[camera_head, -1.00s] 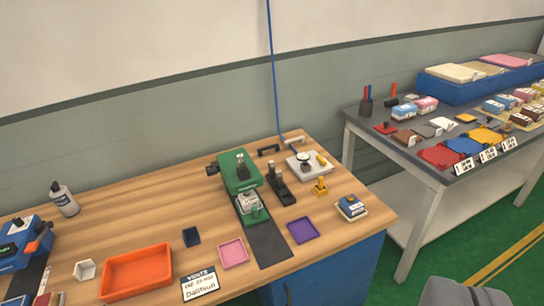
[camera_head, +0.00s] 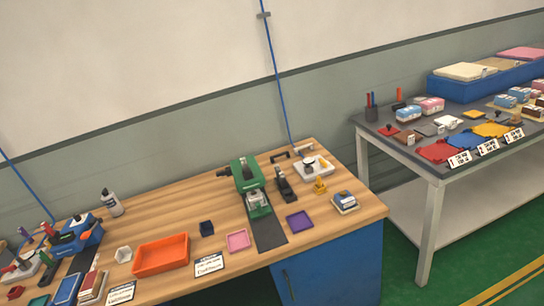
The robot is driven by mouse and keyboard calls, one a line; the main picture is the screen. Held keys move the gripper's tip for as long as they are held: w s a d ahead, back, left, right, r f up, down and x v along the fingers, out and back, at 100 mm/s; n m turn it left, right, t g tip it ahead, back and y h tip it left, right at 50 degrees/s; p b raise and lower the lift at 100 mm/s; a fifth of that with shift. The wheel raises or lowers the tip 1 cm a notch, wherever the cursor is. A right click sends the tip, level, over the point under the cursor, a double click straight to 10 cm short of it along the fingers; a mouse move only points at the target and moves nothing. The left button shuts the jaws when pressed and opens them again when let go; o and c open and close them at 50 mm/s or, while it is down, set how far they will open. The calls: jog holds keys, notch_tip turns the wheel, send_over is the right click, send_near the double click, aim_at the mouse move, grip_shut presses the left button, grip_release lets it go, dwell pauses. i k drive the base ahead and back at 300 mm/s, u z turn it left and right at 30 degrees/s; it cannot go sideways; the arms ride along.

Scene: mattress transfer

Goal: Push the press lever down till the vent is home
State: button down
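A green press (camera_head: 247,175) stands on the wooden workbench, near its middle right. Its dark lever sticks out at the upper left (camera_head: 224,173). A small pale block (camera_head: 254,197) sits under the press head; I cannot tell whether it is the vent or how it is seated. A dark strip (camera_head: 268,235) runs from the press to the bench's front edge. My gripper does not show in this view, apart from the press and bench.
A blue machine (camera_head: 80,235) stands at the left. A grey table (camera_head: 420,150) with mattress-like pieces is at the right, with green floor between.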

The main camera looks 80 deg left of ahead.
aim_at(222, 172)
jog(key=z, duration=0.95)
jog(key=k, duration=2.55)
jog(key=u, duration=1.55)
jog(key=i, duration=1)
